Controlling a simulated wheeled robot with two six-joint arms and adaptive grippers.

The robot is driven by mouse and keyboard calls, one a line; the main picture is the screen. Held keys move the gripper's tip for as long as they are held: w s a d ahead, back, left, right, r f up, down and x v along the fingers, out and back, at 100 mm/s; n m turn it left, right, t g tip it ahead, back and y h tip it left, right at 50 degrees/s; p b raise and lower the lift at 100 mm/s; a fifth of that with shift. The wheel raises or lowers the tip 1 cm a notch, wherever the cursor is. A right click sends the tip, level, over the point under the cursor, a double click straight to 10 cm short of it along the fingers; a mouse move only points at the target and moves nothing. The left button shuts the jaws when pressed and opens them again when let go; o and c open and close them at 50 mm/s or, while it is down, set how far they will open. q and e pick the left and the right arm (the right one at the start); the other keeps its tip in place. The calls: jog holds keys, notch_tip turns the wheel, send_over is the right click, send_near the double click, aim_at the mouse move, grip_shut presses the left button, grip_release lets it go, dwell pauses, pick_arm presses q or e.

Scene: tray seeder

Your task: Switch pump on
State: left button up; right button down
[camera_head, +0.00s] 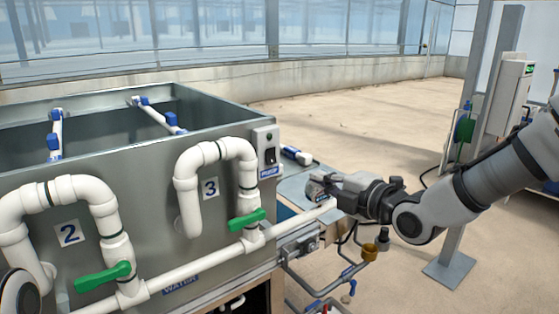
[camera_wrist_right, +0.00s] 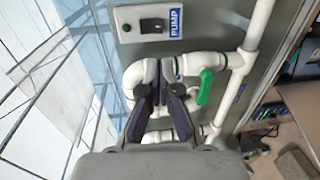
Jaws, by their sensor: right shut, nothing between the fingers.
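The pump switch (camera_head: 270,155) is a dark rocker in a pale grey box on the near right corner of the metal tank. A blue PUMP label (camera_head: 269,172) is under it. The same switch (camera_wrist_right: 152,25) shows at the top of the right wrist view, with the PUMP label (camera_wrist_right: 176,22) beside it. I cannot tell which way the rocker is set. My right gripper (camera_head: 316,187) is shut and empty, to the right of the switch and a little lower, apart from it. Its closed fingers (camera_wrist_right: 163,92) show in the right wrist view. My left gripper is out of sight.
White pipes with green valve handles, such as the one by label 3 (camera_head: 247,219), stand out from the tank front (camera_head: 150,215). A horizontal white pipe (camera_head: 190,273) runs below. A grey post (camera_head: 480,120) stands at the right. Floor behind is clear.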

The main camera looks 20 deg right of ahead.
jog(key=shift+w, duration=0.1)
jog(key=p, duration=0.4)
send_near(273, 163)
jog(key=x, duration=0.6)
jog(key=shift+w+a+r, duration=0.1)
jog(key=shift+w+a, duration=0.05)
jog(key=shift+w, duration=0.2)
jog(key=shift+w+a, duration=0.1)
jog(key=shift+w, duration=0.15)
